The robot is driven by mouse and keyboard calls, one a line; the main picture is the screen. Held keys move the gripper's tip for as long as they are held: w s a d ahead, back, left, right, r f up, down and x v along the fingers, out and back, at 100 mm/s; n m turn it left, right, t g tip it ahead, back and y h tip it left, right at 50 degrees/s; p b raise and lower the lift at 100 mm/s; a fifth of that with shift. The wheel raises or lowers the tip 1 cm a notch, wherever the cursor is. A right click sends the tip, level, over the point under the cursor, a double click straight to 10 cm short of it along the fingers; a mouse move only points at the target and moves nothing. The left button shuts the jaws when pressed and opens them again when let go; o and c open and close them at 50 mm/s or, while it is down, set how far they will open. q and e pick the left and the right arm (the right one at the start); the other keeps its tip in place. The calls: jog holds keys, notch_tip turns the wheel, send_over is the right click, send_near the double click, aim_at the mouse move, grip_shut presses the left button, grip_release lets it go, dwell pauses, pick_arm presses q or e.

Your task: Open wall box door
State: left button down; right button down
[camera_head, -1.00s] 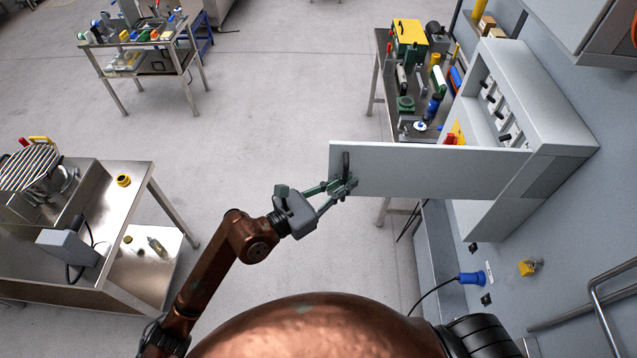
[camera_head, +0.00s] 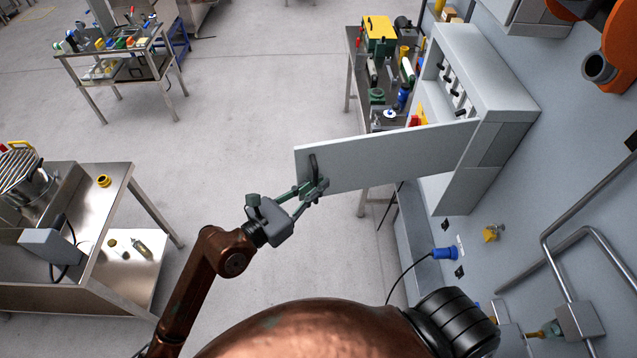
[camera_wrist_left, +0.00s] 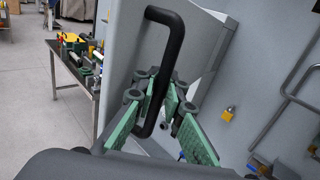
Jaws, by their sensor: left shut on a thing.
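The grey wall box (camera_head: 490,95) is mounted on the wall at the upper right in the head view. Its door (camera_head: 390,158) stands wide open, swung out from the wall toward the left, and switches show inside the box. A black bar handle (camera_head: 314,170) sits near the door's free edge. My left gripper (camera_head: 318,188) is shut on the handle. In the left wrist view the green fingers (camera_wrist_left: 155,100) close around the lower part of the black handle (camera_wrist_left: 165,62). My right gripper is not in view.
A workbench (camera_head: 354,70) with tools stands behind the door. A steel table (camera_head: 120,190) is at the left and a tool cart (camera_head: 110,55) at the back left. A blue plug (camera_head: 445,253) and pipes are on the right wall. Open floor lies between.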

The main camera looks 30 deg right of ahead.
pick_arm(q)
jog(key=c, duration=2.4)
grip_release()
jog(key=shift+w+a, duration=0.1)
jog(key=shift+o, duration=0.3)
jog(key=shift+a, duration=0.15)
jog(key=v, duration=1.2)
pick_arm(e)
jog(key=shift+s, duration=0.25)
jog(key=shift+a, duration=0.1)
